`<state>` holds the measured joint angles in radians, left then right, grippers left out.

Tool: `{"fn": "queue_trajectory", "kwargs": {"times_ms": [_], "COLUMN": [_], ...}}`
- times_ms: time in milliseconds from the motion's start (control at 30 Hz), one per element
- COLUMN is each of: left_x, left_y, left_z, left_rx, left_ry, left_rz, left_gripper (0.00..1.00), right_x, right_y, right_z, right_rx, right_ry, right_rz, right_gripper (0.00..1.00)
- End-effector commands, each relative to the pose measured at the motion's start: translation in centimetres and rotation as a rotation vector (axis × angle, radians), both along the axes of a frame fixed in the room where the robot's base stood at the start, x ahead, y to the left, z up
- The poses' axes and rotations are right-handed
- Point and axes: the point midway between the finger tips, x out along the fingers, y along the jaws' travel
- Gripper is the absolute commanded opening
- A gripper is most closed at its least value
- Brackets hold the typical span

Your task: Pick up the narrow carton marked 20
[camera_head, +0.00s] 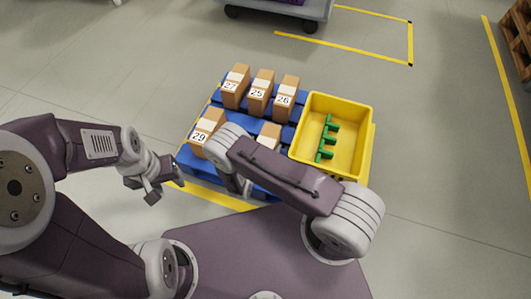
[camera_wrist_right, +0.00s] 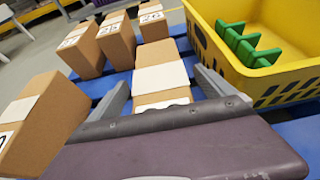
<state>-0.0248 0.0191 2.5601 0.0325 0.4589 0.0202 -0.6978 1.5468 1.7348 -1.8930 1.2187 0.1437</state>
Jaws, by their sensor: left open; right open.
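No visible carton has a number that I can read as 20. One brown carton (camera_head: 268,136) with a white band is partly hidden behind my right arm in the head view; its number is hidden. In the right wrist view this carton (camera_wrist_right: 158,52) stands just ahead of my right gripper (camera_wrist_right: 162,90), whose two fingers are open on either side of its near part. I cannot tell whether they touch it. In the head view my right gripper is hidden by its arm. My left gripper (camera_head: 166,188) is open and empty, left of the blue pallet.
The blue pallet (camera_head: 195,165) also bears cartons marked 29 (camera_head: 206,128), 27 (camera_head: 234,90), 25 (camera_head: 259,94) and 26 (camera_head: 284,98). A yellow crate (camera_head: 362,140) with green parts (camera_head: 327,138) stands at its right. The carton marked 29 is close left of my right gripper.

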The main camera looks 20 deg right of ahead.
Motion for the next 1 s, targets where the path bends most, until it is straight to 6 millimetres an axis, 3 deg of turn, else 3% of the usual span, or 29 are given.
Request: {"fn": "queue_trajectory", "kwargs": {"times_ms": [167,200,500,533,767,1000], "left_x": [0.0,0.0,0.0,0.0,0.0,0.0], "left_y": [0.0,0.0,0.0,0.0,0.0,0.0], "left_z": [0.1,0.1,0.1,0.1,0.4,4.3], "left_rx": [0.0,0.0,0.0,0.0,0.0,0.0], "left_ry": [0.0,0.0,0.0,0.0,0.0,0.0], "left_rz": [0.0,0.0,0.0,0.0,0.0,0.0], "left_gripper": [0.46,0.46,0.46,0.46,0.46,0.46], "right_x": [0.1,0.1,0.0,0.0,0.1,0.1], "right_y": [0.0,0.0,0.0,0.0,0.0,0.0], "right_z": [0.1,0.1,0.1,0.1,0.5,6.1], "right_rx": [0.0,0.0,0.0,0.0,0.0,0.001], "right_ry": [0.0,0.0,0.0,0.0,-0.002,-0.003], "right_rz": [0.0,0.0,0.0,0.0,0.0,0.0], "right_gripper": [0.94,0.88,0.05,0.0,0.0,0.0]}}
